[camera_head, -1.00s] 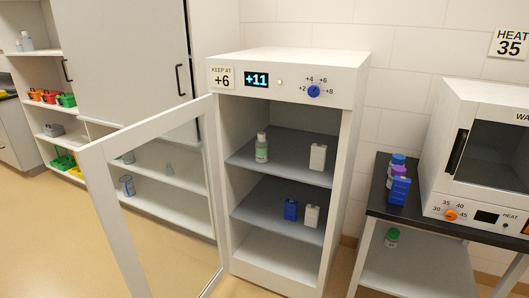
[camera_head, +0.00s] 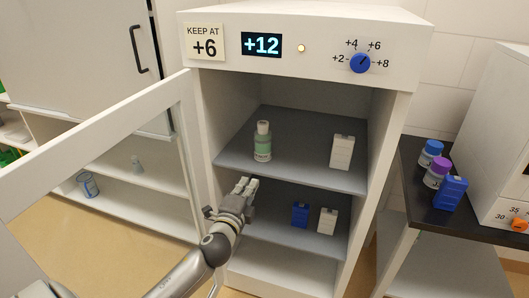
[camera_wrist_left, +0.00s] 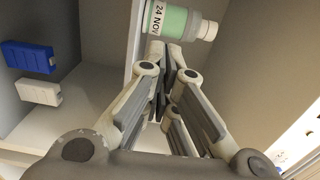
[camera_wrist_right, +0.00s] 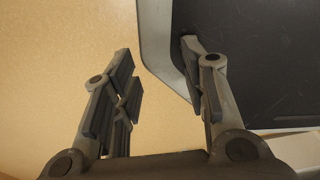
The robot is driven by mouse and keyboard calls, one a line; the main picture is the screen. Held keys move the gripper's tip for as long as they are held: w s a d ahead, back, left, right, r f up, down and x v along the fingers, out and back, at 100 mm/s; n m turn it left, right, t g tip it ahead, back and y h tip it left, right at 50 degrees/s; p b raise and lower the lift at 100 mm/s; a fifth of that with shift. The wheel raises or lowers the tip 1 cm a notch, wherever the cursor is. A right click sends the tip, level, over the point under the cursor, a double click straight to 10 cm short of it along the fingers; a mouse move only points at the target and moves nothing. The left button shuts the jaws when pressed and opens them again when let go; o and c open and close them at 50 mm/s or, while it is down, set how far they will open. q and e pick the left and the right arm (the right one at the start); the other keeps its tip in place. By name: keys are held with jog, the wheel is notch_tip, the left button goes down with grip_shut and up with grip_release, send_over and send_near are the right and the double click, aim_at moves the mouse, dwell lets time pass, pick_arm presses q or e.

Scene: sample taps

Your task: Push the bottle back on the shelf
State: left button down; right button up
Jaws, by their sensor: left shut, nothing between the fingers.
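A green bottle (camera_head: 262,142) with a pale cap stands upright on the upper shelf (camera_head: 300,165) of the open white cabinet, near the shelf's front edge at the left. It also shows in the left wrist view (camera_wrist_left: 178,20), labelled "24 NOV", just beyond the fingertips. My left gripper (camera_head: 248,186) is shut and empty, in front of the cabinet, below and slightly left of the bottle. I cannot tell whether it touches the bottle, but a gap shows in the head view. My right gripper (camera_wrist_right: 165,70) is open and empty in the right wrist view, over the floor.
A white carton (camera_head: 342,152) stands right of the bottle on the same shelf. A blue carton (camera_head: 300,214) and a white carton (camera_head: 327,220) stand on the lower shelf. The glass-panelled door (camera_head: 100,150) is open at left. A dark table (camera_head: 425,215) with several containers stands at right.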

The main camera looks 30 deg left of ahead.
pick_arm(q)
send_near(265, 152)
jog(key=x, duration=0.5)
jog(key=shift+w+f, duration=0.1)
jog(key=shift+w, duration=0.2)
jog(key=shift+w+a, duration=0.25)
jog(key=shift+w, duration=0.4)
pick_arm(e)
jog(key=shift+s+d+r, duration=0.1)
jog(key=shift+s+d, duration=0.05)
jog(key=shift+d, duration=0.05)
jog(key=shift+d, duration=0.3)
jog(key=shift+d, duration=0.1)
